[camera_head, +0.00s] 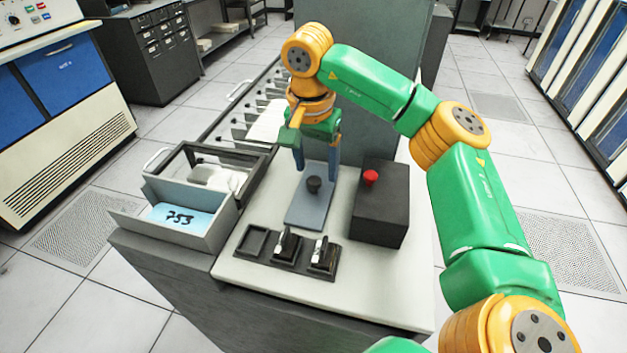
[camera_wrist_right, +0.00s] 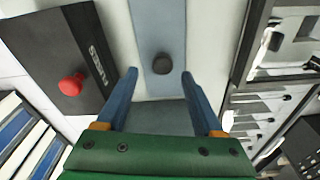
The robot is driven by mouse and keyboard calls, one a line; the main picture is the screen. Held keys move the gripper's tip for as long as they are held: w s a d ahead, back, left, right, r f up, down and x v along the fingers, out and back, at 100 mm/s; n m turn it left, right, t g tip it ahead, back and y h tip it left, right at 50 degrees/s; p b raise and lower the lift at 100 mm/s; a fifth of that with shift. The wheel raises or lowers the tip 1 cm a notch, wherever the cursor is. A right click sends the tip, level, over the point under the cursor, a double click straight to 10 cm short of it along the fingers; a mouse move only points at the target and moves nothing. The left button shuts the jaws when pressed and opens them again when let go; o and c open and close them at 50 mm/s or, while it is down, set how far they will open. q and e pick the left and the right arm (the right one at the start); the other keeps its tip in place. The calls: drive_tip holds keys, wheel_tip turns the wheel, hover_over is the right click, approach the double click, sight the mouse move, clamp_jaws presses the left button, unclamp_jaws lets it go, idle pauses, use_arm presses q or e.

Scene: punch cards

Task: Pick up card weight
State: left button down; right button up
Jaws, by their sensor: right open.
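The card weight (camera_head: 310,207) is a flat grey-blue plate with a round black knob (camera_head: 314,184) on top. It lies on the pale worktop, left of the dark box. In the right wrist view the plate (camera_wrist_right: 158,22) runs up the middle and the knob (camera_wrist_right: 162,63) shows between the fingertips. My right gripper (camera_head: 317,164) is open and empty, pointing down over the far part of the plate. Its blue fingers (camera_wrist_right: 160,76) stand on either side of the knob's line; I cannot tell their exact height. My left gripper is not in view.
A dark box (camera_head: 380,212) with a red button (camera_head: 370,177) stands close right of the plate. A black holder (camera_head: 287,250) with stamp-like pieces sits in front. A grey tray (camera_head: 218,232) with a blue card (camera_head: 180,218) marked 753 and a dark-framed bin (camera_head: 262,160) are at left.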

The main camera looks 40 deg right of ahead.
sight(314, 179)
drive_tip(key=f, duration=0.2)
drive_tip(key=f+p, duration=0.1)
drive_tip(key=shift+s+a+f, duration=0.1)
drive_tip(key=shift+a+f, duration=0.1)
drive_tip(key=shift+f, duration=0.2)
drive_tip(key=shift+w+d+f, duration=0.2)
drive_tip(key=shift+w+f, duration=0.15)
drive_tip(key=shift+f, duration=0.05)
drive_tip(key=shift+s+a+r, duration=0.1)
drive_tip(key=shift+s, duration=0.05)
drive_tip(key=c, duration=0.8)
clamp_jaws()
